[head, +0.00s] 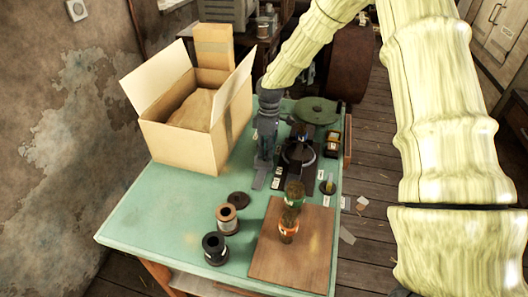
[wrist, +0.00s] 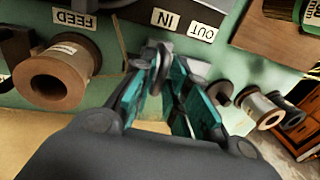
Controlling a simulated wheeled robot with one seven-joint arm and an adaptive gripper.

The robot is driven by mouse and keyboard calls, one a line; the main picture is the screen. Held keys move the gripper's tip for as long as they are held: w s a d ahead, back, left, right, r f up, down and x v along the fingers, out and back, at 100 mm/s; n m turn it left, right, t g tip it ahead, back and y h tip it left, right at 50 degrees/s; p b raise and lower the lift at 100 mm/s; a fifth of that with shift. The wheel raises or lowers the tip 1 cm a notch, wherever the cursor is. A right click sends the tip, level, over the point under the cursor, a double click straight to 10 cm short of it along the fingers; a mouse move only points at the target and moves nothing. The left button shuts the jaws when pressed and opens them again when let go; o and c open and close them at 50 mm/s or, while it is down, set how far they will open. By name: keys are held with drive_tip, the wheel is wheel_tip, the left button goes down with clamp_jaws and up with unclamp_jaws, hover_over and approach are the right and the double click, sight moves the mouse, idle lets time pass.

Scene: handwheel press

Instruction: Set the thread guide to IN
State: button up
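The IN label (wrist: 165,19) and OUT label (wrist: 201,32) are upside down at the top of the wrist view. A small grey part (wrist: 160,76), which looks like the thread guide, sits just below the IN label, nearer to it than to OUT. My gripper (wrist: 161,66) has its teal fingers on either side of this part, their tips close together. Whether the tips press on it I cannot tell. In the head view my gripper (head: 266,150) points down at the left of the dark machine (head: 299,152) and hides the guide.
An open cardboard box (head: 185,145) stands close on the left of my gripper. Spools (head: 227,218) and a brown board (head: 300,262) lie on the near side of the green table (head: 150,215). A FEED label (wrist: 73,18) and a copper-coloured spool (wrist: 55,78) show in the wrist view.

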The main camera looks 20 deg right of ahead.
drive_tip(key=shift+o, duration=1.4)
drive_tip(key=shift+w+d, duration=0.15)
drive_tip(key=shift+r, duration=0.3)
wheel_tip(320, 180, up, 11)
drive_tip(key=w+d, duration=0.1)
drive_tip(key=shift+w+d, duration=0.25)
drive_tip(key=shift+w, duration=0.15)
